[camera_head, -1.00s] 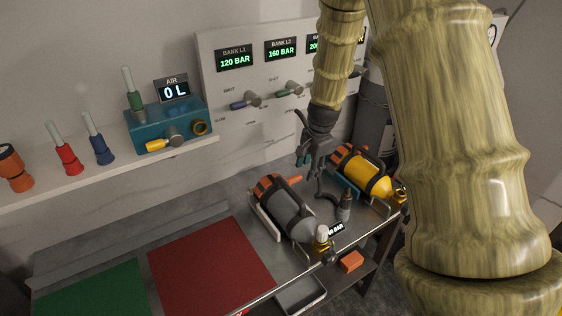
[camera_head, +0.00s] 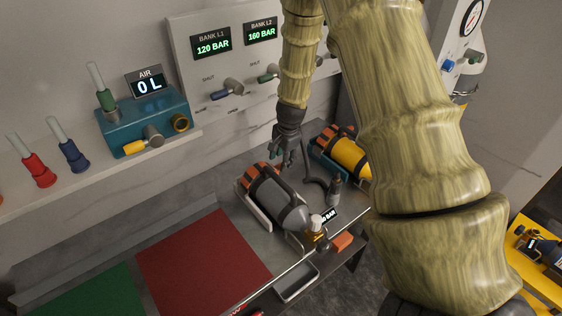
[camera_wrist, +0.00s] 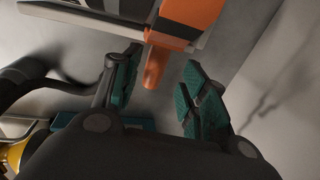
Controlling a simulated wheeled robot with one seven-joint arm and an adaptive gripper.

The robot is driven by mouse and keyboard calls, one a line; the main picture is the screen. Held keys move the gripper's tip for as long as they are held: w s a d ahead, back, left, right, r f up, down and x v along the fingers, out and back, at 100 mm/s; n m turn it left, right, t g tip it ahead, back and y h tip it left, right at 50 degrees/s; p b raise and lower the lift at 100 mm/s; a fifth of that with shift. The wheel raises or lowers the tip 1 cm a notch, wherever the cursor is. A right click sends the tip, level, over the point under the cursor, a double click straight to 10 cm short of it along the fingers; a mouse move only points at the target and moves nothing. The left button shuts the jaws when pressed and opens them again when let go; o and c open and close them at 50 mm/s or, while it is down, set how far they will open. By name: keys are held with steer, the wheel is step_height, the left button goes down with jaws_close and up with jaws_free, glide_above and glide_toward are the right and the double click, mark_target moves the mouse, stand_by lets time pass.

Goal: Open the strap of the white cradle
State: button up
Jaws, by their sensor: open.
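The white cradle (camera_head: 258,214) stands on the bench and holds a grey cylinder (camera_head: 292,217) with orange bands. Dark straps cross the cylinder. An orange lever (camera_wrist: 156,62) sticks out from the orange end of the cylinder (camera_wrist: 190,14) in the wrist view. My gripper (camera_head: 284,158) is just behind this cylinder in the head view. In the wrist view, the fingers of my gripper (camera_wrist: 163,88) are open with teal pads apart, and the lever points into the gap between them. I cannot tell whether either pad touches it.
A yellow cylinder (camera_head: 350,155) lies in a teal cradle (camera_head: 326,168) to the right. A red mat (camera_head: 203,262) and a green mat (camera_head: 95,292) lie left. The gauge panel (camera_head: 190,60) rises behind.

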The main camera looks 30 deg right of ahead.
steer(key=shift+w+d+f, duration=0.1)
steer(key=shift+w+f, duration=0.2)
steer(key=shift+f, duration=0.5)
steer(key=shift+s+f, duration=0.15)
steer(key=shift+s, duration=0.1)
steer(key=shift+s+p, duration=0.3)
steer(key=shift+s, duration=0.2)
steer(key=shift+w+f, duration=0.5)
steer(key=shift+w, duration=0.15)
steer(key=shift+s+r, duration=0.25)
steer(key=shift+s, duration=0.05)
steer(key=c, duration=0.5)
jaws_close()
